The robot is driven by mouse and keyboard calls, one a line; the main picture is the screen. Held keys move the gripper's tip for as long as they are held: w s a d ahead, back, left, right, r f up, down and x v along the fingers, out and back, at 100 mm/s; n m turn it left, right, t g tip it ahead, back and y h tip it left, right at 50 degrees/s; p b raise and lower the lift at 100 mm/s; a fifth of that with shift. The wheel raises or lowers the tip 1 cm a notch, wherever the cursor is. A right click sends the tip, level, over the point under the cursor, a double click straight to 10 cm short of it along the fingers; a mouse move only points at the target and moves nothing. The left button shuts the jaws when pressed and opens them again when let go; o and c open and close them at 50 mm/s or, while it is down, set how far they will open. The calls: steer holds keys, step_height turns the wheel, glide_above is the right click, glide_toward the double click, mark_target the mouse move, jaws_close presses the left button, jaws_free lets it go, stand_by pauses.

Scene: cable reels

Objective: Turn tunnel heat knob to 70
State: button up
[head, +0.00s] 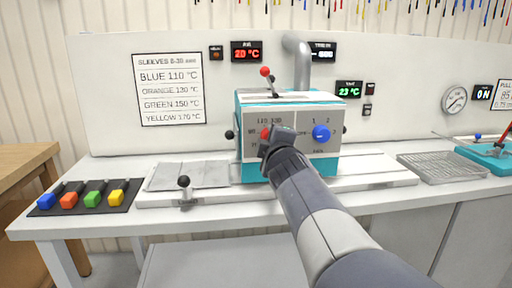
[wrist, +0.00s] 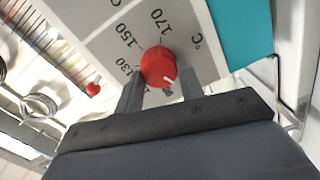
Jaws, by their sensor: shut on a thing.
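The red knob (head: 265,133) is on the left of the front panel of the teal and grey tunnel machine (head: 290,115). In the wrist view the red knob (wrist: 158,67) has a white pointer line, which points to the lower right of the picture. Printed numbers 170, 150 and 130 show around it, upside down or slanted; other marks are partly hidden. My gripper (head: 272,140) is at the panel, and in the wrist view its two fingers (wrist: 160,85) stand on either side of the red knob, shut on it.
A blue knob (head: 321,133) sits to the right on the same panel. A red-tipped lever (head: 268,78) stands on top. Displays read 20 °C in red (head: 246,52) and 23 °C in green (head: 348,90). A wire tray (head: 442,165) lies on the bench at right, and coloured blocks (head: 83,196) at left.

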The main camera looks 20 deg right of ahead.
steer(key=shift+n+b, duration=0.4)
steer(key=shift+n, duration=0.6)
steer(key=o, duration=1)
steer(key=shift+s, duration=0.1)
